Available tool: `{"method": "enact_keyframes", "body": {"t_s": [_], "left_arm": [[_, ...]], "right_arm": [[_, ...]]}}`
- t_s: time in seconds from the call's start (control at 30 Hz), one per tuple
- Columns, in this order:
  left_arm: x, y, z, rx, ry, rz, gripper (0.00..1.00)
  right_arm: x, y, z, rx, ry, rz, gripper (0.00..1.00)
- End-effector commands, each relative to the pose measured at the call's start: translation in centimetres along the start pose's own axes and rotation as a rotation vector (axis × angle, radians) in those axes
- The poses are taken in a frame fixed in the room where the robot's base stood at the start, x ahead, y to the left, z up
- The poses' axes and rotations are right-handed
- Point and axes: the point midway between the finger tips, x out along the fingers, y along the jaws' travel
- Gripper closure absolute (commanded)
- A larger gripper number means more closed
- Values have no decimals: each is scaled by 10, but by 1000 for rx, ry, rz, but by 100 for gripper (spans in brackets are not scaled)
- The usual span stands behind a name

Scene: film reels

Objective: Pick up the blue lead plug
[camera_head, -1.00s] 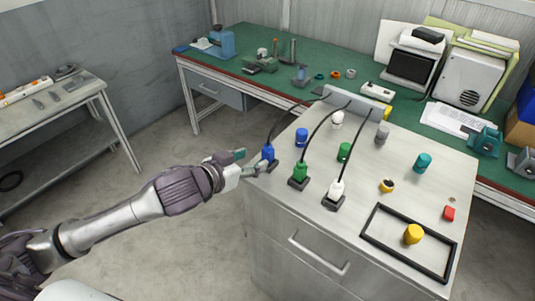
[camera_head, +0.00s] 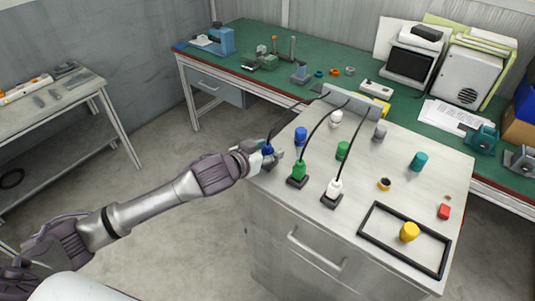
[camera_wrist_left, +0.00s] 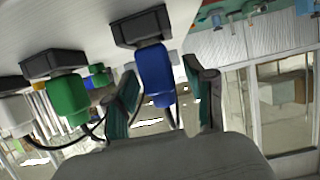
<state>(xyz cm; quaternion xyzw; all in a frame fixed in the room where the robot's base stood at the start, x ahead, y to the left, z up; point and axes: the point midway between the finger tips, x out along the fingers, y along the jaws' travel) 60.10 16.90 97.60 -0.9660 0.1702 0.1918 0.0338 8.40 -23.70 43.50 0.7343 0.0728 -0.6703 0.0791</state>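The blue lead plug (camera_head: 268,149) stands in a dark holder at the left edge of the grey cabinet top, with a black lead. In the head view my left gripper (camera_head: 262,156) partly hides it. In the left wrist view the blue plug (camera_wrist_left: 155,76) sits between the two fingers of my left gripper (camera_wrist_left: 161,72), its black holder (camera_wrist_left: 140,27) at its base. A gap shows between the plug and the right-hand finger; the left-hand finger is close, and contact is unclear. The gripper is open around the plug. My right gripper is not in view.
Beside it stand a green plug (camera_head: 299,170) and a white plug (camera_head: 334,188) with black leads. Behind are a blue cylinder (camera_head: 300,136) and a green one (camera_head: 343,150). A black frame (camera_head: 365,226) lies at the front right, near a yellow cylinder (camera_head: 409,232).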

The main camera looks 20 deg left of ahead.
Motion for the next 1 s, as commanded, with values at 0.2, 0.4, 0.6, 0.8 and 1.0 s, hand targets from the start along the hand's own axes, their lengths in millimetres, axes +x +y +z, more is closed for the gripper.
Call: {"method": "enact_keyframes", "body": {"t_s": [0.2,0.4,0.6,0.8,1.0], "left_arm": [[0,0,0,0,0,0,87],[0,0,0,0,0,0,100],[-1,0,-2,0,1,0,100],[-7,0,-18,2,5,0,100],[-21,19,-46,-1,5,8,100]], "right_arm": [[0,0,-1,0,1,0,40],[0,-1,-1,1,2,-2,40],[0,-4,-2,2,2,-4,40],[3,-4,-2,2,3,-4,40],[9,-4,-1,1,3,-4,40]]}}
